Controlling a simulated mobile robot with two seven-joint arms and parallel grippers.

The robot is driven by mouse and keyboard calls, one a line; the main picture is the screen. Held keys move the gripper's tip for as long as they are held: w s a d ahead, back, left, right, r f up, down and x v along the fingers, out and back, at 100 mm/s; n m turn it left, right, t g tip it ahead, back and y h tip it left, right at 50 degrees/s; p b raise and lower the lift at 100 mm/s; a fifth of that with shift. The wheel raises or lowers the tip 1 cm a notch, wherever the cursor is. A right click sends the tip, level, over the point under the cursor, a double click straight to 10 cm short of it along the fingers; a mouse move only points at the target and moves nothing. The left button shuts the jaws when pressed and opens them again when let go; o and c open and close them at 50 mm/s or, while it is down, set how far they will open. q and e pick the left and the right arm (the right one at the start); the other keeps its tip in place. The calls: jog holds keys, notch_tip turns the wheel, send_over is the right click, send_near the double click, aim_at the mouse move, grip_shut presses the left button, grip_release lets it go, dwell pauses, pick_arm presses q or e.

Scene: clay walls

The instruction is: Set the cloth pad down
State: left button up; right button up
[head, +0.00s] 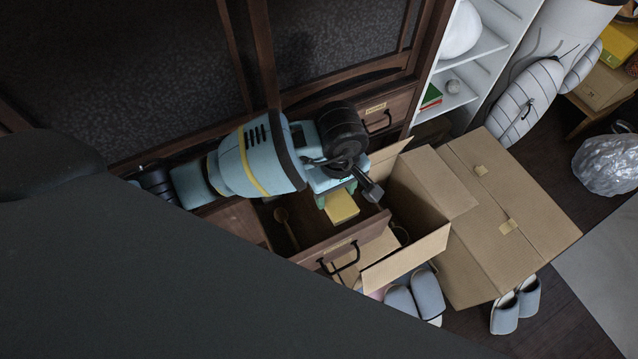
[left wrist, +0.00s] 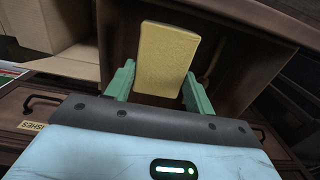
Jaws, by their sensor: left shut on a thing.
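The cloth pad is a small yellow block (head: 341,206) held at my left gripper (head: 336,192), over an open wooden drawer (head: 345,236). In the left wrist view the pad (left wrist: 166,58) stands between the two green fingers of the left gripper (left wrist: 157,88), which are shut on it. The drawer's inside (left wrist: 232,75) shows behind the pad. I cannot tell how far the pad is above the drawer floor. My right gripper is not in view.
A wooden spoon-like thing (head: 286,227) lies in the drawer. An open cardboard box (head: 478,205) stands right of the drawer. Slippers (head: 427,294) lie on the floor in front, with another pair (head: 516,303) farther right. White shelves (head: 480,50) stand behind.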

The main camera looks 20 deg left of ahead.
aim_at(335, 194)
pick_arm(q)
jog(key=shift+f+b, duration=0.45)
jog(key=shift+f, duration=3.7)
jog(key=shift+f, duration=0.1)
jog(key=o, duration=0.9)
notch_tip(335, 194, up, 12)
jog(key=shift+w+r+p, duration=0.1)
jog(key=shift+r+p, duration=0.05)
jog(key=shift+p, duration=0.6)
